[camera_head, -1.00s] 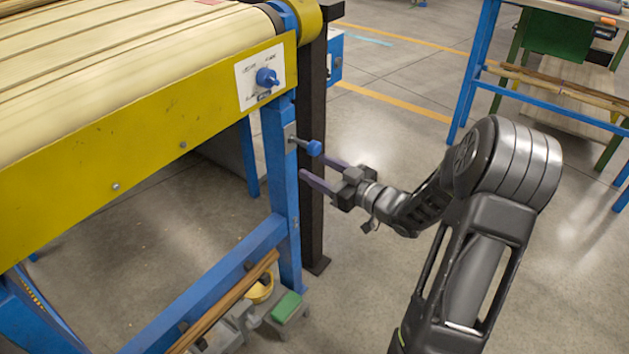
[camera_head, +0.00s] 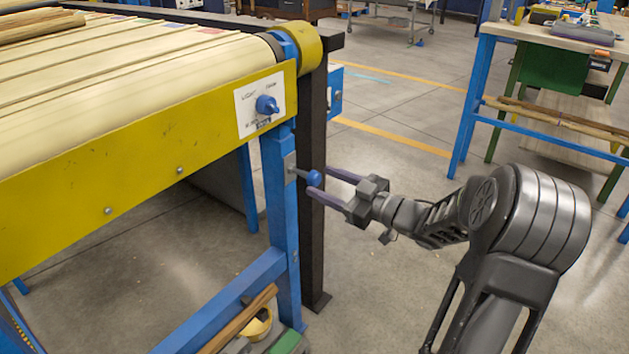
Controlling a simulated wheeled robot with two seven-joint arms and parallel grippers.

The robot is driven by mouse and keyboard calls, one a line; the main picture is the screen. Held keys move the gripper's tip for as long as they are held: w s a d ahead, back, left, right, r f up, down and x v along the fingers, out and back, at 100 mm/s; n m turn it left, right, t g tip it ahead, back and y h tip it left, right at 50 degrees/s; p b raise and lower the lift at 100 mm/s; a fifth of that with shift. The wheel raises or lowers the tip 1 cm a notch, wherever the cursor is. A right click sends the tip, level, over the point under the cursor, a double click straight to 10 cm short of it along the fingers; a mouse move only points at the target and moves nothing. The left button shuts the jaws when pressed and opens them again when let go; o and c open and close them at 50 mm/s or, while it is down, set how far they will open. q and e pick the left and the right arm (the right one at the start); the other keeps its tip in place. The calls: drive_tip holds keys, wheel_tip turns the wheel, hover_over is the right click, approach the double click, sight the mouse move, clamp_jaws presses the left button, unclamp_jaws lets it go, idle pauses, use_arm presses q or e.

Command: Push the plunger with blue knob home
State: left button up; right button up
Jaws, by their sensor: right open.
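The plunger with blue knob (camera_head: 314,178) sticks out to the right from a small grey plate (camera_head: 290,168) on the blue upright leg of the conveyor. A length of its rod shows between plate and knob. My right gripper (camera_head: 318,182) is open, its two fingers pointing left at the plunger. The knob appears between the two fingertips; I cannot tell whether either finger touches it. My left gripper is not in view.
A yellow-sided conveyor (camera_head: 150,150) fills the left. Its white panel (camera_head: 250,110) carries another blue knob (camera_head: 267,104), a rotary one. A dark post (camera_head: 313,240) stands just behind the leg. A blue-framed workbench (camera_head: 468,110) is at right. Floor between is clear.

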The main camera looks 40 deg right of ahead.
sight(318, 180)
drive_tip(key=shift+b+x, duration=0.3)
drive_tip(key=shift+x, duration=1.5)
clamp_jaws()
